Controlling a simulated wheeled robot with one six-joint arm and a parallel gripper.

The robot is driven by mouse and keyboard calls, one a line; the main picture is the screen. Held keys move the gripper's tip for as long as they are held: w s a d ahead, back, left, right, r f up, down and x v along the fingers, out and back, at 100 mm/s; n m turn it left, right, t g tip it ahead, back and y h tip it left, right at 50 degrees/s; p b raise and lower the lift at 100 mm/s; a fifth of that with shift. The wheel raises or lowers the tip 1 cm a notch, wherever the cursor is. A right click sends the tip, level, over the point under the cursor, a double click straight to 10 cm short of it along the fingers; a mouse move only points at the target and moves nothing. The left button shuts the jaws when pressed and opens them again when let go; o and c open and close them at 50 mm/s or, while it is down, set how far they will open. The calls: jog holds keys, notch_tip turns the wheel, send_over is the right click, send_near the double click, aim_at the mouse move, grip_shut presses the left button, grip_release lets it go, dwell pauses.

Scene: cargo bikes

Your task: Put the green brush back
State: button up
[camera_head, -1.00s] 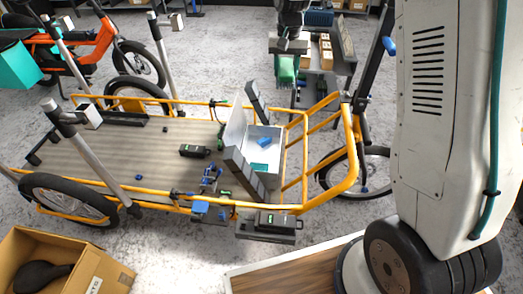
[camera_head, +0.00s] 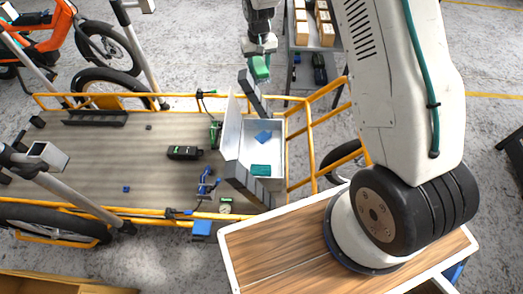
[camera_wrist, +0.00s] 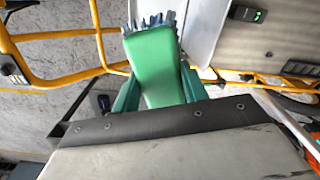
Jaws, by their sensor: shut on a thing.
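My gripper (camera_head: 260,52) is shut on the green brush (camera_head: 260,69), which hangs below it just above and behind the open box in the head view. In the wrist view the brush (camera_wrist: 155,62) fills the space between the dark green fingers, with its blue-grey bristles at the top. The white box (camera_head: 231,128) stands on the cargo bike with its lid raised. It holds a blue object (camera_head: 263,137) and a teal object (camera_head: 261,168). The brush appears clear of the box.
The bike's wooden deck (camera_head: 90,165) carries a dark green-lit device (camera_head: 184,152) and several small tools. A yellow rail (camera_head: 318,119) surrounds the front. A shelf with cartons (camera_head: 313,38) stands behind. My wood-topped base is at the lower right.

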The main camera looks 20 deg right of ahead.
notch_tip(320, 180, down, 18)
jog(key=s+a+n, duration=0.1)
jog(key=s+n, duration=0.2)
jog(key=n, duration=0.2)
send_over(262, 155)
notch_tip(262, 155, down, 20)
jog(key=shift+r, duration=0.15)
jog(key=shift+f, duration=2.3)
jog(key=shift+f, duration=0.1)
jog(key=o, duration=1)
jog(key=shift+c, duration=0.2)
